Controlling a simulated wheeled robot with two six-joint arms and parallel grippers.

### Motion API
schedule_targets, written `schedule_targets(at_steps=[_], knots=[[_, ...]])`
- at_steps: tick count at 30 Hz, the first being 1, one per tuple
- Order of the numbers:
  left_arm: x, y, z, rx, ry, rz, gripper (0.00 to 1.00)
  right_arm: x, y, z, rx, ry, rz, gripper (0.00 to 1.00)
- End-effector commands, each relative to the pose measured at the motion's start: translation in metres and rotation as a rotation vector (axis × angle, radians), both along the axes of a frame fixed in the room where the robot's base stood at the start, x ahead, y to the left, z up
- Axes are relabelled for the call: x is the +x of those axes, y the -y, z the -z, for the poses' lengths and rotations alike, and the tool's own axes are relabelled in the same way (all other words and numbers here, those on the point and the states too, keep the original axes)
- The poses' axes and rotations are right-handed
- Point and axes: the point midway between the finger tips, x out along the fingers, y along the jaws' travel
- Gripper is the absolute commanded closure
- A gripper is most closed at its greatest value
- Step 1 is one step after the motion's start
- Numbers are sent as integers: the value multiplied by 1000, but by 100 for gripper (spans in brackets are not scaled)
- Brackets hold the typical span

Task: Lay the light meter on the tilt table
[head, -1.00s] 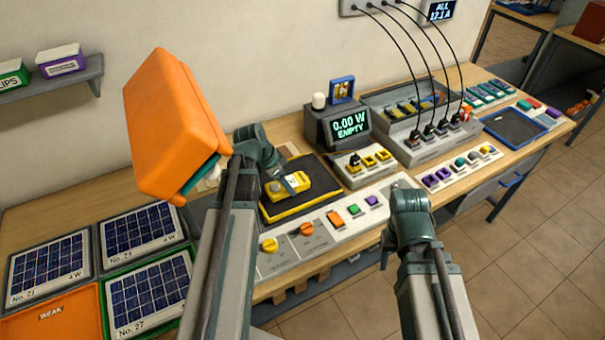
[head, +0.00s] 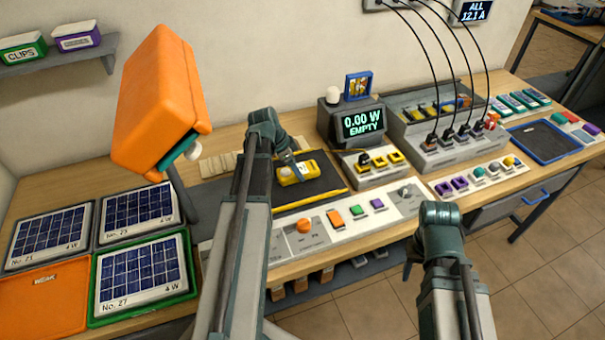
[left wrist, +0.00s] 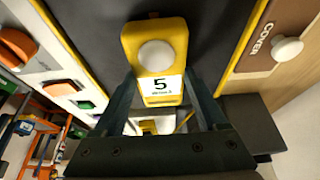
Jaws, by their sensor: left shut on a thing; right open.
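The light meter (head: 297,172) is a small yellow block with a white dome. In the left wrist view the light meter (left wrist: 154,45) shows a white label reading 5. My left gripper (head: 290,163) is shut on its near end, with one finger on each side. The tilt table (head: 322,187) is a dark plate with yellow edges. It lies behind and under the meter, and the dark plate (left wrist: 213,35) fills the middle of the left wrist view. I cannot tell whether the meter touches it. My right gripper (head: 408,268) is open and empty, in front of the bench, partly hidden by its arm.
An orange lamp head (head: 152,100) hangs left of my left arm. A control panel (head: 330,228) with knobs and buttons runs along the front. A display (head: 363,122) reads 0.00 W EMPTY. Solar panels (head: 140,272) lie at the left. A COVER plate (left wrist: 270,45) borders the tilt table.

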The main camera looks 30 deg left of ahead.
Motion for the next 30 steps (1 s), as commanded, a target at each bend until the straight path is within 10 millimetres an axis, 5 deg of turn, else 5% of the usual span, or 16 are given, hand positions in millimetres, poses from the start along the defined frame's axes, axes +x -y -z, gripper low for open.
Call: schedule_targets(at_steps=[11,12,16,30], knots=[[-1,-1,5,0,0,1,90,0,0,5,0,0,0,50],[-1,-1,5,0,0,1,24,0,0,5,0,0,0,50],[-1,-1,4,0,0,1,0,0,0,4,0,0,0,50],[-2,-2,-6,0,0,1,0,0,0,-6,0,0,0,50]])
